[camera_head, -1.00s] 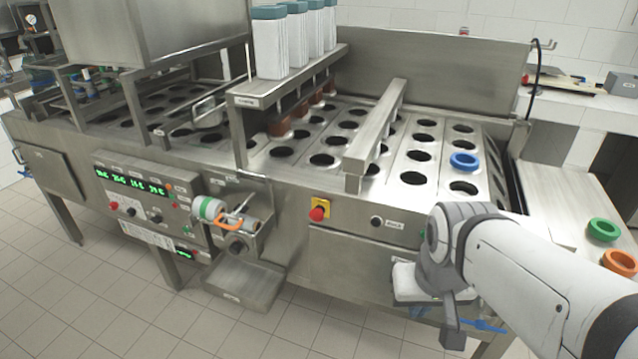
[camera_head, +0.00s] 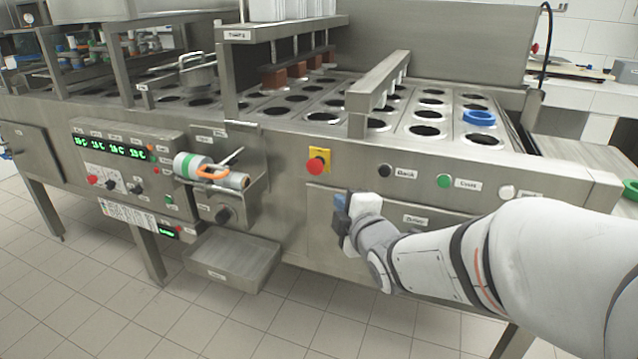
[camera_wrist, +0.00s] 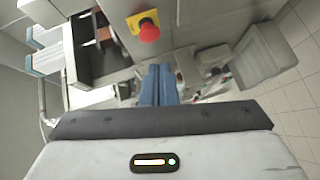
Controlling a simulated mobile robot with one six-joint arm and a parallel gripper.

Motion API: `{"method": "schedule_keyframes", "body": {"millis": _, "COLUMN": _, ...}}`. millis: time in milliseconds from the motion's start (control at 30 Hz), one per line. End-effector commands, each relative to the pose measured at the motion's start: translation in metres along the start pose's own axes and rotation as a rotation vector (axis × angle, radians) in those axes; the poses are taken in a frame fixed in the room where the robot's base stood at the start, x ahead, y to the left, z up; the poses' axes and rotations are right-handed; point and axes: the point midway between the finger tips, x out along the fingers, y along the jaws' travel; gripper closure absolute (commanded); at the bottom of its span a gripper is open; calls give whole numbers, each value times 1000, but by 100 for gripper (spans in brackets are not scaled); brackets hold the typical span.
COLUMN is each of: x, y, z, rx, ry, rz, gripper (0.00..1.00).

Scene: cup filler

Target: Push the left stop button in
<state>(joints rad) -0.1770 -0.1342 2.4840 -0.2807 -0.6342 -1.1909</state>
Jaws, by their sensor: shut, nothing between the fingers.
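The red mushroom stop button (camera_head: 316,166) sits on a yellow plate (camera_head: 323,152) on the steel front panel of the machine. It also shows near the top of the wrist view (camera_wrist: 149,30), where it stands out from its plate. My gripper (camera_head: 341,201) is in front of the panel, a little below and right of the button. Its blue fingers (camera_wrist: 158,70) are shut with nothing between them. In the wrist view the fingertips point toward the button and appear apart from it.
A black button (camera_head: 384,170), a green button (camera_head: 444,181) and a white button (camera_head: 507,192) line the panel to the right. A white-and-orange filler part (camera_head: 212,173) juts out on the left, with a steel tray (camera_head: 232,258) below it.

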Motion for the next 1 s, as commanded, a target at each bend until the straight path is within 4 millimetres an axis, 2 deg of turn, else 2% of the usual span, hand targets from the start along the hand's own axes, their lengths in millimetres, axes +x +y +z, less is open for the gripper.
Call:
{"method": "schedule_keyframes", "body": {"millis": 33, "x": 7, "y": -15, "z": -5, "rx": -54, "ry": 34, "rz": 39, "gripper": 100}}
{"method": "schedule_keyframes", "body": {"millis": 233, "x": 12, "y": -14, "z": -22, "rx": -177, "ry": 103, "rz": 143, "gripper": 100}}
{"method": "schedule_keyframes", "body": {"millis": 667, "x": 15, "y": -11, "z": -24, "rx": -187, "ry": 108, "rz": 153, "gripper": 100}}
{"method": "schedule_keyframes", "body": {"millis": 833, "x": 35, "y": -9, "z": -26, "rx": -186, "ry": 108, "rz": 152, "gripper": 100}}
{"method": "schedule_keyframes", "body": {"millis": 1000, "x": 70, "y": -5, "z": -31, "rx": -185, "ry": 109, "rz": 151, "gripper": 100}}
